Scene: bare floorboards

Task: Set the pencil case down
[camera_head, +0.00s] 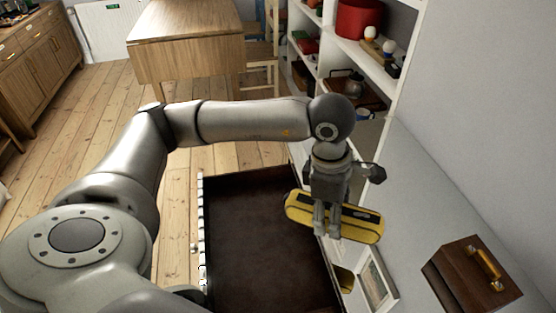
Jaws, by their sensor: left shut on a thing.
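The pencil case (359,224) is a long yellow case with a dark top, seen at the right of centre. My left gripper (327,222) comes down on it from above and is shut on it. The case lies across the right edge of a dark brown surface (250,230) in the picture. I cannot tell whether it touches anything below. My right gripper is not in the view.
A brown wooden box with a yellow handle (468,276) stands at the lower right. A framed picture (375,282) lies near it. White shelves (378,57) with a red pot (358,18) are behind. A wooden table (185,45) stands at the back.

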